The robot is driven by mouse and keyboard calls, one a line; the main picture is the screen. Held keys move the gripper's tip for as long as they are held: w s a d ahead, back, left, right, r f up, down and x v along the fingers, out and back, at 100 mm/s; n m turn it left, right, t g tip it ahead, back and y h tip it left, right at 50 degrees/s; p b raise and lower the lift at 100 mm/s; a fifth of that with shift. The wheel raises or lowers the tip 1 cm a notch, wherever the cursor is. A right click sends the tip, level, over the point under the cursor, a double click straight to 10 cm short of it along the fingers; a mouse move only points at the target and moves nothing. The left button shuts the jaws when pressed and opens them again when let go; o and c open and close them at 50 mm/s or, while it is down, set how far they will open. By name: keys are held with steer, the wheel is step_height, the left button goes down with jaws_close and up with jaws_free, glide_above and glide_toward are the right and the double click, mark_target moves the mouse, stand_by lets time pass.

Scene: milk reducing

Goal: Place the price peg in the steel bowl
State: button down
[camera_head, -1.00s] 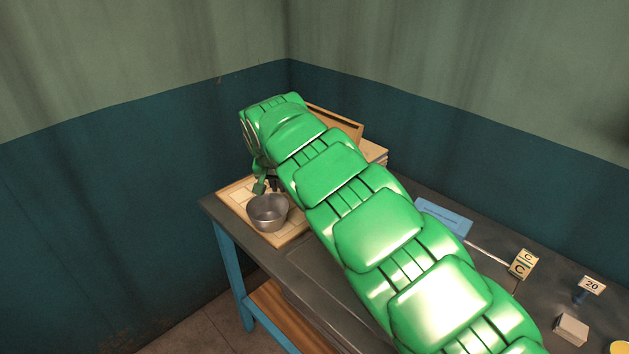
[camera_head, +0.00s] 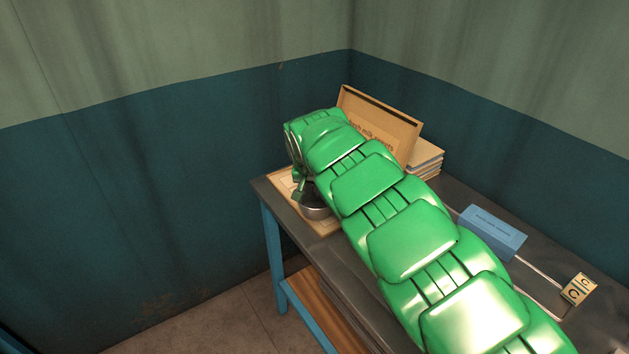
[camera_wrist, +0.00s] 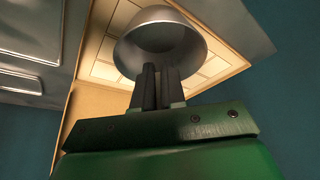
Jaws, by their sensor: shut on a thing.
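In the wrist view the bowl (camera_wrist: 130,52) opens beyond the fingertips. My gripper (camera_head: 308,198) is at the bowl, and its fingertips overlap the bowl's opening in the wrist view (camera_wrist: 156,68). The fingers are close together on a small thing that is almost wholly hidden between them. I take it for the price peg but cannot make out its shape. I cannot tell whether it touches the bowl.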

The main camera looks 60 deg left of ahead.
mark_target(314, 204)
steer(key=shift+f, duration=3.25)
steer(key=c, duration=1.1)
jaws_free()
steer(key=shift+r, duration=3.55)
